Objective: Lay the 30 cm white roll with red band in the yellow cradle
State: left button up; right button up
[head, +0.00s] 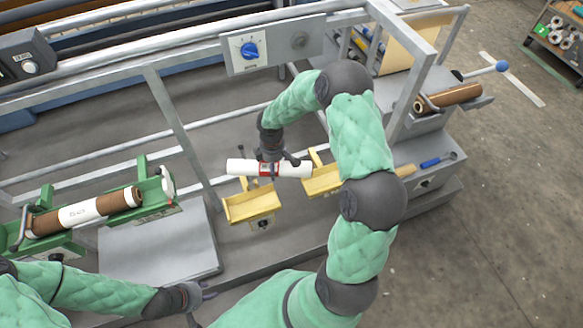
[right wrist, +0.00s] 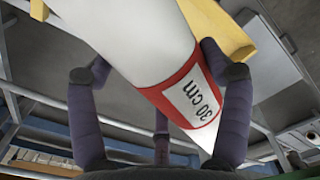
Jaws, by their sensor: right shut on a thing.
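The white roll with red band (head: 293,169) lies level in the grasp of my right gripper (head: 270,157). In the right wrist view the roll (right wrist: 130,40) crosses between the fingers (right wrist: 160,90), and its red band carries a "30 cm" label. The yellow cradle has a left support (head: 252,208) and a right support (head: 322,182). In the head view the roll appears at the back edges of both supports; I cannot tell whether it touches them. My left gripper (head: 203,301) is empty at the bottom, its fingers spread apart.
A green cradle (head: 152,205) at left holds a brown roll with a white band (head: 84,211). A grey plate (head: 160,245) lies between the cradles. Grey frame bars surround the area.

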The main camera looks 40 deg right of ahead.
jog(key=s+d+f+n, duration=0.3)
jog(key=d+f+n, duration=0.2)
jog(key=d+f, duration=0.15)
notch_tip(320, 180, down, 10)
jog(key=b, duration=0.8)
jog(key=shift+w+f, duration=0.25)
jog(key=shift+f+b, duration=0.3)
jog(key=shift+f, duration=0.2)
jog(key=o, duration=1.4)
jog(key=shift+o, duration=0.2)
jog(key=shift+r, duration=0.1)
notch_tip(320, 180, up, 12)
